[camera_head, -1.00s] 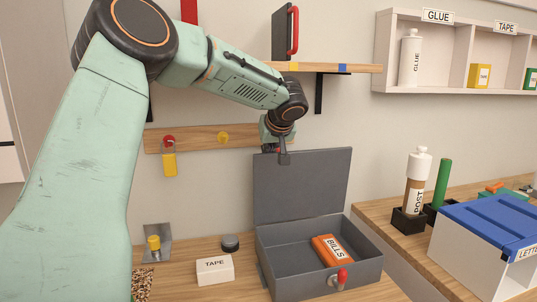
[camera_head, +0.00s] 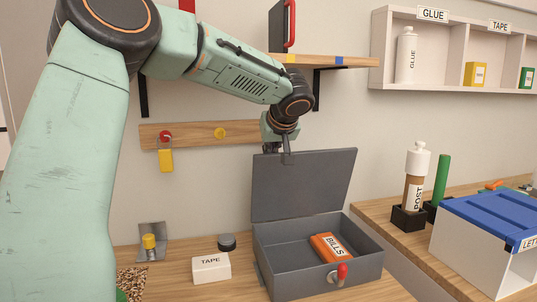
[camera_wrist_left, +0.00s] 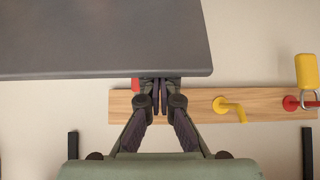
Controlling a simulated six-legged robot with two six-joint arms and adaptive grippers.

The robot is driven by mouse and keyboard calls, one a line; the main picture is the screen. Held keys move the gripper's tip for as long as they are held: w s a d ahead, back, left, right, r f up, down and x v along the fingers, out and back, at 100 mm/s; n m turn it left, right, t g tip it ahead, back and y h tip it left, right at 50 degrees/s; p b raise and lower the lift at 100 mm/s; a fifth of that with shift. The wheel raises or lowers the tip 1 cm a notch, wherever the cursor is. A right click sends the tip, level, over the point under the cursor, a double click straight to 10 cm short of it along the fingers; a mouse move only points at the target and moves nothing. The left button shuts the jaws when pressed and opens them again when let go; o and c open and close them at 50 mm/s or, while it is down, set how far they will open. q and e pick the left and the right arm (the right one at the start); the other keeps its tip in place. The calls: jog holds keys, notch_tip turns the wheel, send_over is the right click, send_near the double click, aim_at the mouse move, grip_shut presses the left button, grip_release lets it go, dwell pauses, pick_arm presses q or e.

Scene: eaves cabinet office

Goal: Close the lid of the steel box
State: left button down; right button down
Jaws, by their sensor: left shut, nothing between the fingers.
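The grey steel box (camera_head: 290,285) stands on the wooden table with its lid (camera_head: 305,188) raised, nearly upright and hinged at the back. An orange block marked BILLS (camera_head: 327,247) lies inside, and a red-knobbed latch (camera_head: 341,272) is on the front wall. My left gripper (camera_head: 286,157) is shut and empty at the lid's upper edge, left of its middle. In the left wrist view the shut fingertips (camera_wrist_left: 158,82) are at the edge of the grey lid (camera_wrist_left: 100,38); I cannot tell whether they touch it. My right gripper is not in view.
A wooden shelf (camera_head: 350,61) and a peg rail (camera_head: 190,133) are on the wall behind. A blue-lidded white box (camera_head: 470,262) stands to the right.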

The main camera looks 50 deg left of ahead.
pick_arm(q)
jog(key=s+d+f+b, duration=0.2)
jog(key=s+d+f, duration=0.1)
jog(key=d, duration=0.4)
jog(key=shift+s+f+b, duration=0.15)
jog(key=shift+s+b, duration=0.2)
jog(key=shift+b, duration=0.05)
dwell(0.5)
notch_tip(320, 180, up, 6)
jog(key=s+d+p, duration=0.1)
jog(key=d+p, duration=0.1)
jog(key=p, duration=0.6)
jog(key=shift+s+d+r, duration=0.2)
jog(key=shift+d, duration=0.2)
jog(key=shift+f, duration=0.1)
dwell(0.3)
